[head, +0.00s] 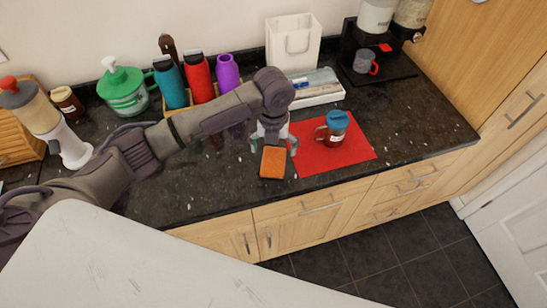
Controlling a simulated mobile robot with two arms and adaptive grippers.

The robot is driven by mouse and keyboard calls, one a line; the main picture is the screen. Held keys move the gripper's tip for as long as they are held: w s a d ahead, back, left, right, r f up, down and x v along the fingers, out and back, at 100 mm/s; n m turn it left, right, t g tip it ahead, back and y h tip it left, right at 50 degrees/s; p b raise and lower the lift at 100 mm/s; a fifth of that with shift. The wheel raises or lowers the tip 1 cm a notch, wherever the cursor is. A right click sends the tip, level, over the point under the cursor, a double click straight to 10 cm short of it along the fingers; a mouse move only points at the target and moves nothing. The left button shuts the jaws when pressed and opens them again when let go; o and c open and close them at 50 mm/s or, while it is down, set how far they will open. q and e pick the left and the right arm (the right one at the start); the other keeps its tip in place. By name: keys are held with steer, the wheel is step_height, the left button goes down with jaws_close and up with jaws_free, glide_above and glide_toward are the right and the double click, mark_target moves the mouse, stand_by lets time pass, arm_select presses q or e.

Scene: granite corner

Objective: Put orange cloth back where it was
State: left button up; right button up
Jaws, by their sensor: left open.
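The orange cloth (272,162) is a small folded square near the front edge of the counter, at the left side of a red mat (350,150). My left gripper (274,148) is open just above and behind the cloth, with its fingers at either side of the cloth's far end. Whether a finger touches the cloth, I cannot tell. My right gripper is not in view.
A blue-lidded mug (334,128) stands on the red mat, close right of the gripper. The dark counter (420,118) is clear at right.

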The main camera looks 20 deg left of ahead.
mark_target(273, 161)
arm_select(q)
step_height(273, 161, up, 7)
steer(key=b, duration=0.1)
steer(key=shift+f, duration=0.15)
